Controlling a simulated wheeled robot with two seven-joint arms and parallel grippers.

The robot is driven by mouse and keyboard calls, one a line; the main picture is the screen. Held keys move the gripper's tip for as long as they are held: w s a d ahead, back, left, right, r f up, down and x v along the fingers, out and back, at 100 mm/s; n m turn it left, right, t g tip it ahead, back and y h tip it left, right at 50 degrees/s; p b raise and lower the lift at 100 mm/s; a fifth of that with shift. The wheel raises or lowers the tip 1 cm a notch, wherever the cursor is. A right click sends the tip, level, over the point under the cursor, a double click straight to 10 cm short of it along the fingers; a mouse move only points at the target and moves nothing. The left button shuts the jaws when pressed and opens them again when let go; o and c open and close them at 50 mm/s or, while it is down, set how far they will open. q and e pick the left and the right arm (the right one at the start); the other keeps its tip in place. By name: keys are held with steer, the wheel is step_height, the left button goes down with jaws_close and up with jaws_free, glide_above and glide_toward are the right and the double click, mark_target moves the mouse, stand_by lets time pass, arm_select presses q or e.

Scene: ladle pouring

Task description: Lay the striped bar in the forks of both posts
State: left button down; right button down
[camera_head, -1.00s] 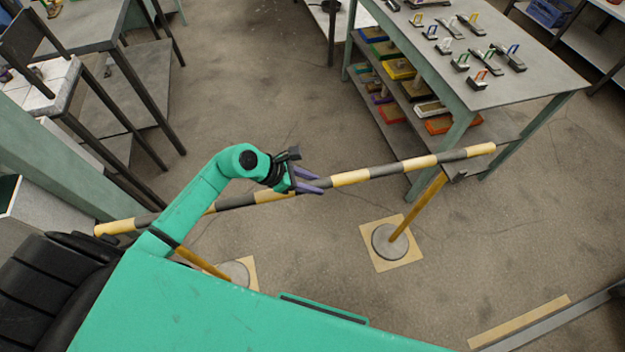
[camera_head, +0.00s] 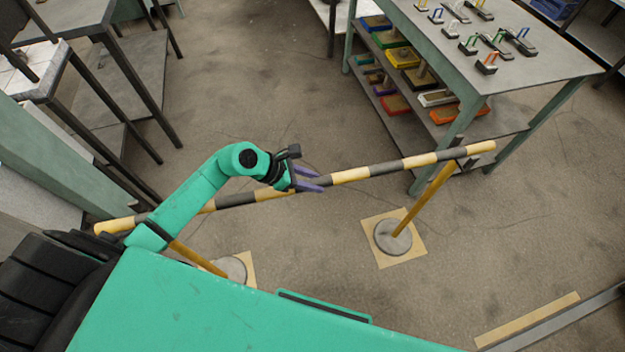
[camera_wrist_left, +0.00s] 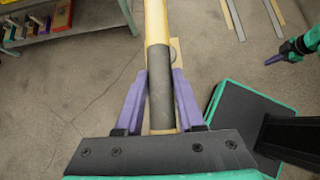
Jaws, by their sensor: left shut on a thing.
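The striped bar (camera_head: 350,175), yellow and dark grey, runs across the head view, its right end higher in the picture. My left gripper (camera_head: 308,184) is shut on a dark band near its middle; the left wrist view shows the bar (camera_wrist_left: 156,25) between its purple fingers (camera_wrist_left: 160,100). Contact cannot be told. My right gripper (camera_wrist_left: 277,59) shows at the wrist view's edge.
A green-legged table (camera_head: 520,75) with small hooked blocks on top and coloured blocks on its shelf stands beyond the bar's right end. Shelving (camera_head: 85,50) stands at the left. A yellow strip (camera_head: 527,320) lies on the floor at lower right.

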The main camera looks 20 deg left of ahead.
arm_select(q)
steer(key=shift+c, duration=2.2)
jaws_free()
steer(key=shift+f, duration=0.1)
steer(key=shift+s+f, duration=0.1)
steer(key=b+v, duration=0.1)
steer(key=v, duration=1.2)
steer(key=shift+a+r, duration=0.1)
steer(key=shift+r, duration=0.15)
steer(key=shift+s+a+r, duration=0.15)
steer(key=shift+a+r, duration=0.15)
steer(key=shift+r, duration=0.15)
